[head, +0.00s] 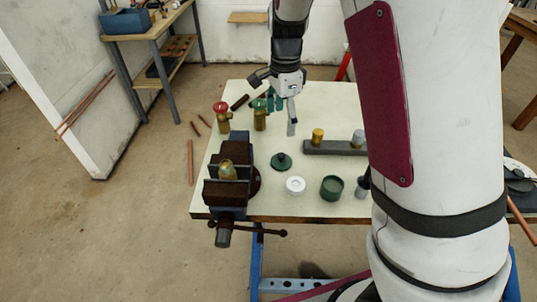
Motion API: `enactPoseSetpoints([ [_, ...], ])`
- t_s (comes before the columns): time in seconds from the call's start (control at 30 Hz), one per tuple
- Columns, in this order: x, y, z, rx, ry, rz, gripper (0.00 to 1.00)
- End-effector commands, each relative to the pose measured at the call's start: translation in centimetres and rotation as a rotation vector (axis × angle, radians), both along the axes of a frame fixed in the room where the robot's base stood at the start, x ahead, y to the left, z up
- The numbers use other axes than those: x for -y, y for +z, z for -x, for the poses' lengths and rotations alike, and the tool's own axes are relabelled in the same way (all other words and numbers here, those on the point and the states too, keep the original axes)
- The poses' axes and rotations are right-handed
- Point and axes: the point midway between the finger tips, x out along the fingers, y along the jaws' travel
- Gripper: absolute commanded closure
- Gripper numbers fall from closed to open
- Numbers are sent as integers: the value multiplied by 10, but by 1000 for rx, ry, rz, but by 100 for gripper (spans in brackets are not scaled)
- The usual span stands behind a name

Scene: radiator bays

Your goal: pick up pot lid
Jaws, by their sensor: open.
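The pot lid, a dark green disc with a small knob (281,162), lies on the pale table top (310,113), right of the vise. A dark green open pot (331,189) stands to its lower right, apart from it. My gripper (281,116) is above the far part of the table, up the picture from the lid. Its fingers point down, are open and hold nothing visible. It is clear of the lid.
A brown vise (232,187) holds a brass piece at the table's near left corner. Red-handled (221,115) and green-handled (260,115) valves stand near the gripper. A white ring (295,185) lies near the lid. A dark bar (322,148) carries brass and grey fittings.

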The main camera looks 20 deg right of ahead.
Motion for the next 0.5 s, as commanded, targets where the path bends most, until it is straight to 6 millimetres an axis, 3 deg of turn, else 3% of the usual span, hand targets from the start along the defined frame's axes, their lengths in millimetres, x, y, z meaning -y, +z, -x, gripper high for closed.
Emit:
enactPoseSetpoints([
  [0.5,1,-79,0,-4,-9,3,23],
])
